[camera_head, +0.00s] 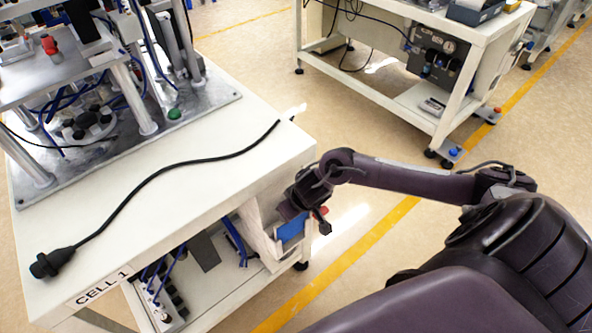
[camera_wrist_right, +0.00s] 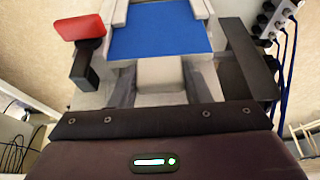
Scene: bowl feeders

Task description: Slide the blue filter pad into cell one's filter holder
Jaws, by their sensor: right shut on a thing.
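The blue filter pad (camera_head: 292,228) is at the right side of the bench marked CELL 1. In the right wrist view the blue pad (camera_wrist_right: 160,32) lies flat between the pale side rails of the filter holder (camera_wrist_right: 115,14); how far in it sits is hard to tell. My right gripper (camera_head: 306,210) is at the pad's near edge. In the wrist view the right gripper's fingers (camera_wrist_right: 160,85) are shut on a pale tab (camera_wrist_right: 160,72) at that edge. The arm hides part of the holder in the head view. My left gripper is not in view.
A red-tipped black lever (camera_wrist_right: 81,28) is left of the holder in the wrist view, and a dark bar (camera_wrist_right: 248,62) is right of it. A black cable (camera_head: 160,173) lies across the bench top (camera_head: 215,190). Another bench (camera_head: 385,95) stands beyond open floor.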

